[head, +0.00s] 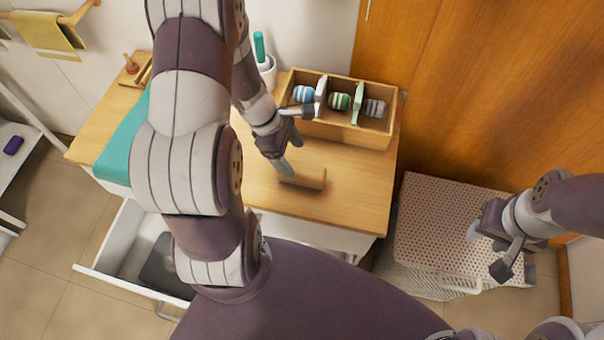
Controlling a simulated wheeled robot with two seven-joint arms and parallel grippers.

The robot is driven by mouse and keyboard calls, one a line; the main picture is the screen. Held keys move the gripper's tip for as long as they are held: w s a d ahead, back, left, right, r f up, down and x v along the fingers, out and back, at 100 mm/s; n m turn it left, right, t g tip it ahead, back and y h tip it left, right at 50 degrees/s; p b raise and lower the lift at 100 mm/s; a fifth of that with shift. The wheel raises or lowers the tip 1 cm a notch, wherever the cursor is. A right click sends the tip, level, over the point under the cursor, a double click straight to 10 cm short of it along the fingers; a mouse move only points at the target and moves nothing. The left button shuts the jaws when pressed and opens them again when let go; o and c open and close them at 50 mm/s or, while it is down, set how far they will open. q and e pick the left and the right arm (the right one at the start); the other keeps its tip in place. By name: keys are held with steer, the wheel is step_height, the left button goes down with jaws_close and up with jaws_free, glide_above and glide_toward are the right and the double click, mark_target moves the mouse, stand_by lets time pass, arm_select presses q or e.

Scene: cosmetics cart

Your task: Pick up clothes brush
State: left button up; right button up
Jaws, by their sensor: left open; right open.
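A brown wooden brush (312,179), which looks like the clothes brush, lies on the wooden cart top (352,205) near its front right part. My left gripper (297,140) is open above the cart top. One of its fingers points down close to the brush's left end and overlaps it in the picture. I cannot tell whether they touch. Nothing shows between the fingers. My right gripper (488,252) is open and empty, away from the cart, over the white perforated hamper at the right.
A wooden divided box (365,137) with rolled items stands behind the brush. A white cup (267,70) with a green-handled item is left of it. A teal cloth (122,150) covers the cart's left part. A drawer (113,240) is open below. A perforated hamper (425,215) stands right.

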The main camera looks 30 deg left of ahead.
mark_target(300, 168)
arm_select(q)
steer(key=x, duration=0.7)
steer(key=shift+s+d+b, duration=0.15)
steer(key=shift+s+b, duration=0.15)
steer(key=shift+b, duration=0.1)
steer(key=shift+w, duration=0.1)
steer(key=shift+f, duration=0.2)
steer(key=c, duration=1.3)
steer(key=shift+o, duration=0.2)
steer(key=shift+r, duration=0.55)
steer(key=r, duration=0.4)
steer(key=shift+d+p, duration=0.3)
steer(key=shift+p, duration=0.05)
steer(key=d+r, duration=0.6)
steer(key=d, duration=0.5)
steer(key=shift+r+p, duration=0.25)
steer(key=shift+p, duration=0.1)
